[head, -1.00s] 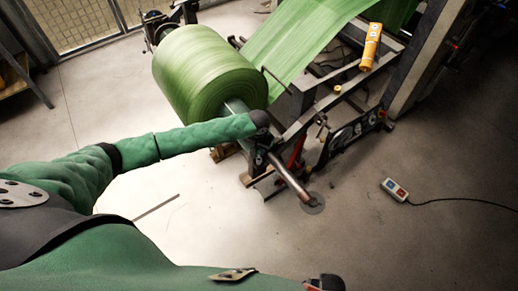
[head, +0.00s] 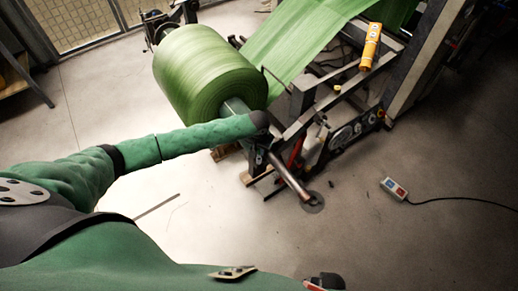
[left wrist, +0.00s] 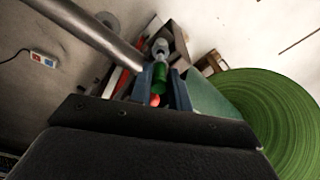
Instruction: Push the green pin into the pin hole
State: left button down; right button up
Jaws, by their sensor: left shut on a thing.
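In the left wrist view my left gripper (left wrist: 161,90) is shut on the green pin (left wrist: 160,77), which stands between the two fingers. A red round part (left wrist: 155,99) shows at the near end of the pin. A pale grey metal piece (left wrist: 160,48) lies just beyond the pin's far end; I cannot tell whether they touch. The pin hole cannot be made out. In the head view my left gripper (head: 262,152) is small and dark beside the roll stand, and the pin is hidden.
The large green roll (head: 205,75) sits left of the machine frame. A steel shaft (head: 290,178) sticks out close to my left gripper. A corded switch box (head: 394,188) lies on open floor.

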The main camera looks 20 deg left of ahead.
pick_arm(q)
jog(key=shift+f, duration=0.95)
dwell(0.3)
jog(key=c, duration=1.6)
grip_release()
jog(key=o, duration=0.5)
jog(key=shift+r, duration=0.1)
jog(key=shift+s+d+r+p, duration=0.1)
jog(key=shift+r+p, duration=4.75)
jog(key=shift+r, duration=0.05)
